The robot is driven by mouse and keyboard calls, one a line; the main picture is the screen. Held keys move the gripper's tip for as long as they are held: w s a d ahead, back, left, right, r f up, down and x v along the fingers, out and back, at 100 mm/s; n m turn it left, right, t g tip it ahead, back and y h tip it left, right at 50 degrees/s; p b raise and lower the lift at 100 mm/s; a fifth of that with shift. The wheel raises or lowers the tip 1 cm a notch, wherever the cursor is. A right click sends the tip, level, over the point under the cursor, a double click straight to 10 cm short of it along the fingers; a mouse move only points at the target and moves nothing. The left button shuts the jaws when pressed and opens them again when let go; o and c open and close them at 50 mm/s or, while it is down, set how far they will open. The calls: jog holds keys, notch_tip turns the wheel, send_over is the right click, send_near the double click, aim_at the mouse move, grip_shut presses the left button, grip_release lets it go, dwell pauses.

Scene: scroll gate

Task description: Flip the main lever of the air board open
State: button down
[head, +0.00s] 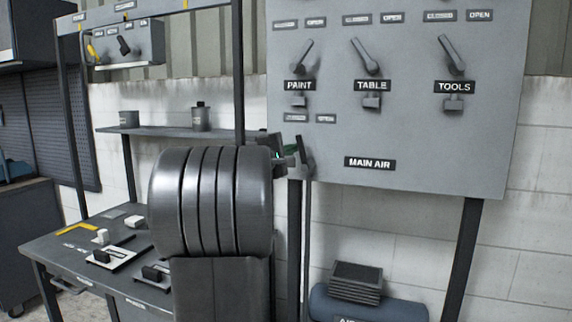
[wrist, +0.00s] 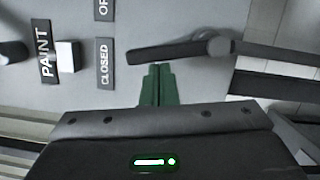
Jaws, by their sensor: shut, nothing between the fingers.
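The grey air board (head: 420,140) stands at the right in the head view. Its main lever (head: 303,158) is a dark handle at the lower left, left of the MAIN AIR label (head: 369,163). It leans slightly left, toward the CLOSED label (head: 296,118). The lever also shows in the wrist view (wrist: 175,51), its pivot at the right end. My gripper (head: 291,149) is shut and empty on the left side of the lever. In the wrist view, its green fingers (wrist: 158,72) end close beside the handle; I cannot tell whether they touch it.
The PAINT (head: 304,58), TABLE (head: 365,57) and TOOLS (head: 452,55) levers sit above on the board. A workbench (head: 60,250) with small devices stands at the left. A blue tank (head: 365,308) lies below the board. My arm hides part of the middle.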

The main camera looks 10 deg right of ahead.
jog(key=m+b, duration=0.1)
jog(key=s+d+m+b, duration=0.1)
jog(key=m, duration=0.1)
jog(key=d+m+b, duration=0.1)
jog(key=shift+s+r+m+g+y+b, duration=0.15)
jog(key=shift+r+m+g+y+b, duration=0.15)
jog(key=shift+r+g+y+b, duration=0.1)
jog(key=shift+s+d+r+m+y+b, duration=0.1)
jog(key=shift+s+d+m+y+b, duration=0.15)
jog(key=shift+d+m+b, duration=0.35)
jog(key=shift+s+d+r+m+y+b, duration=0.15)
jog(key=shift+s+m+y+b, duration=0.1)
jog(key=shift+m, duration=0.6)
jog(key=shift+s+d+f+m+y+b, duration=0.1)
jog(key=shift+s+d+m+y+b, duration=0.15)
jog(key=shift+d+m+b, duration=0.35)
jog(key=shift+a, duration=0.15)
